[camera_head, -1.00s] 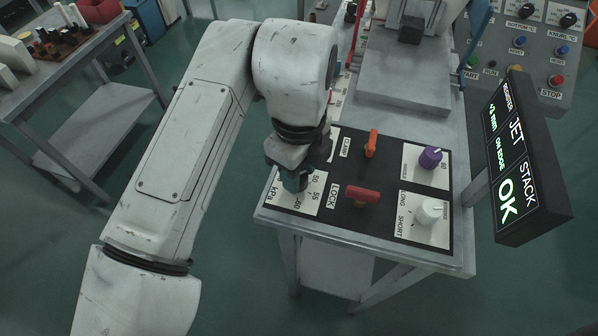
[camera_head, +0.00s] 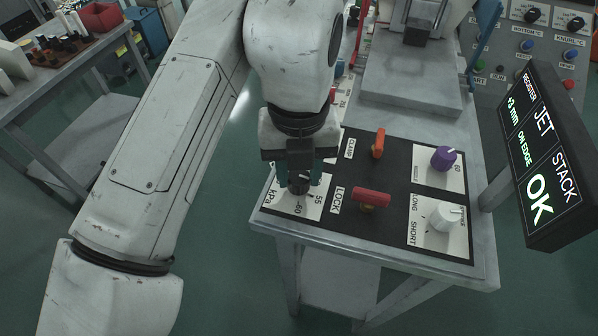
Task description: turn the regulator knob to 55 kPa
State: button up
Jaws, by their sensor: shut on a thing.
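The regulator knob (camera_head: 299,188) is a small dark knob on a white kPa dial plate (camera_head: 313,212), at the front left corner of the black control panel. My gripper (camera_head: 300,182) reaches down over it from above, its fingers shut on the knob. The marks 55 and 60 show right of the knob. The fingers and gripper body cover the rest of the scale and most of the knob, so I cannot read its pointer.
A red LOCK handle (camera_head: 371,198), an orange CLAMP lever (camera_head: 378,143), a purple knob (camera_head: 443,158) and a white LONG/SHORT knob (camera_head: 444,216) stand to the right. A display (camera_head: 541,160) at the right reads JET STACK, OK.

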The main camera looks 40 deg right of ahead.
aim_at(299, 178)
jog(key=shift+m, duration=0.7)
jog(key=shift+b, duration=0.3)
jog(key=o, duration=1)
jog(key=shift+o, duration=0.2)
jog(key=shift+r, duration=0.1)
notch_tip(299, 178, up, 11)
jog(key=shift+f+p, duration=0.2)
jog(key=shift+p, duration=0.2)
